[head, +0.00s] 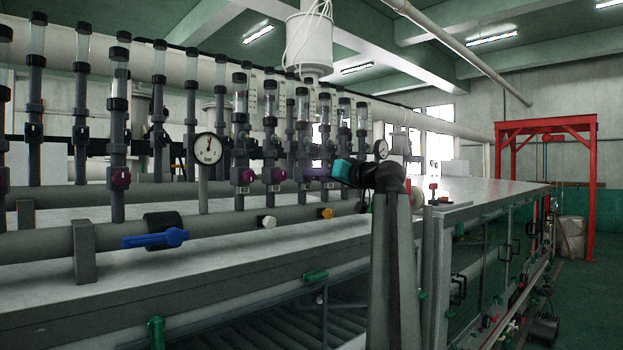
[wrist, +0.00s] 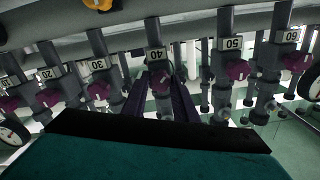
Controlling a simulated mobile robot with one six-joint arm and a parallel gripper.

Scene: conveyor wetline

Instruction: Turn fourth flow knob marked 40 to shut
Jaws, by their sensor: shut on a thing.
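In the wrist view a row of vertical flow tubes carries purple knobs with upside-down number plates. The plate marked 40 (wrist: 158,54) is at the middle, straight ahead of my gripper (wrist: 160,82). The knob marked 30 (wrist: 98,91) is to the left and the knob marked 50 (wrist: 238,70) to the right, both clear of the fingers. In the head view my gripper (head: 316,173) reaches left to the tube row, beyond the knob marked 50 (head: 278,176).
A pressure gauge (head: 209,149) stands among the tubes. A blue valve handle (head: 155,238) sits on the front pipe, with a white cap (head: 266,221) and an orange cap (head: 326,213) farther along. Neighbouring tubes stand close on both sides of my gripper.

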